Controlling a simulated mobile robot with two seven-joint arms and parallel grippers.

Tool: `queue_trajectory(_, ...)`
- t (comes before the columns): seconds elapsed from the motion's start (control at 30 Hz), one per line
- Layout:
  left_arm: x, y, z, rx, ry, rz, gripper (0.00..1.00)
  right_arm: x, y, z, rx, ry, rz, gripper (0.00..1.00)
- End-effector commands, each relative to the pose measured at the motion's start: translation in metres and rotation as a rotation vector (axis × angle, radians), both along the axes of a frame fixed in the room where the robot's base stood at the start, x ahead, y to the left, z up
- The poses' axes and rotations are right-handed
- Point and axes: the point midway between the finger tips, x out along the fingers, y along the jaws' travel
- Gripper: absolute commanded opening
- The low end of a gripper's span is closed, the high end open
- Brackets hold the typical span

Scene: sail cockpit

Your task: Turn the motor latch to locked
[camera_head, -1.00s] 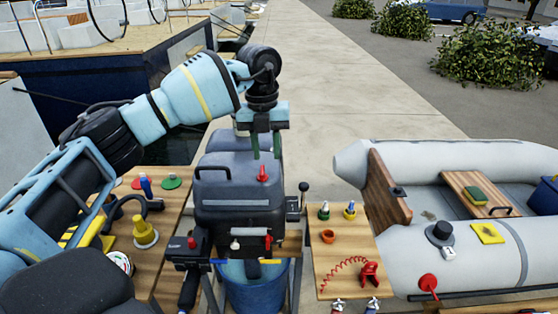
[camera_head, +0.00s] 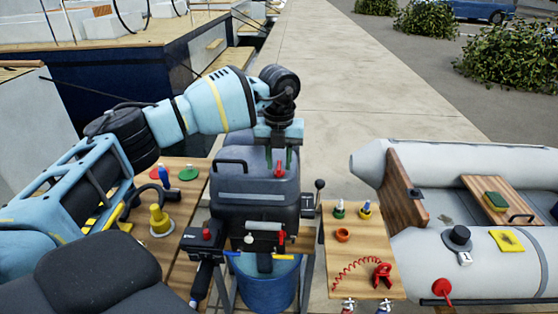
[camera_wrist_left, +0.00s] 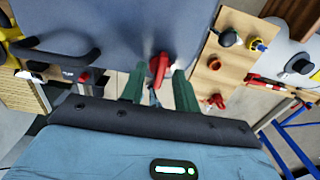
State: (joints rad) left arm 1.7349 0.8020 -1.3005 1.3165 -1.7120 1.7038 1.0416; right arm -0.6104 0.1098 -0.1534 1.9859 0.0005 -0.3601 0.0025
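The dark grey outboard motor (camera_head: 257,190) stands upright in the middle of the head view. A red latch (camera_head: 280,172) sits on top of its cowl; it also shows in the left wrist view (camera_wrist_left: 159,68). My left gripper (camera_head: 279,158) comes down from above, right over the latch. In the left wrist view its two green fingers (camera_wrist_left: 160,88) are apart, with the red latch at the gap between their tips. I cannot tell whether a finger touches it. My right gripper is in neither view.
A blue bucket (camera_head: 268,286) is under the motor. A wooden board (camera_head: 357,264) with small fittings is at right, beside a grey inflatable boat (camera_head: 440,245). A wooden table (camera_head: 186,205) with a yellow fitting (camera_head: 160,221) is at left. A black-knobbed lever (camera_head: 319,190) rises beside the motor.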

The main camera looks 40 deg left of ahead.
Motion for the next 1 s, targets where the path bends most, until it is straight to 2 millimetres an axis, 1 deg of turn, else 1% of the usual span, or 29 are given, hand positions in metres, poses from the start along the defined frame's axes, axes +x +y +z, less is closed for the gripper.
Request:
queue_trajectory(0.1, -0.0001, 0.0001, -0.0037, 0.001, -0.001, 0.0, 0.31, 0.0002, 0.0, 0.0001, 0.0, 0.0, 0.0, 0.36)
queue_trajectory(0.3, -0.0001, 0.0001, -0.0038, 0.001, -0.001, 0.0, 0.31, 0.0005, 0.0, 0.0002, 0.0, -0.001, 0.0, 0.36)
queue_trajectory(0.33, -0.0001, 0.0001, -0.0038, 0.001, -0.001, 0.0, 0.3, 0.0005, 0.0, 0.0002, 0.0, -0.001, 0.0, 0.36)
queue_trajectory(0.5, -0.0001, 0.0001, -0.0037, 0.0, 0.0, 0.0, 0.07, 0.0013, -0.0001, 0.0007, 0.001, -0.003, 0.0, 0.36)
queue_trajectory(0.57, -0.0001, 0.0001, -0.0036, 0.0, 0.0, 0.0, 0.0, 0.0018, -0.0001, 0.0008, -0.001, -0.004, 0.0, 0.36)
queue_trajectory(0.8, 0.0, 0.0001, -0.0034, 0.0, -0.001, -0.004, 0.0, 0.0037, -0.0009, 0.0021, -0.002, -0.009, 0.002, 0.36)
queue_trajectory(1.0, -0.0001, 0.0002, -0.0026, 0.0, -0.001, -0.05, 0.0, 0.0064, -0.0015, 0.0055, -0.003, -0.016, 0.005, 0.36)
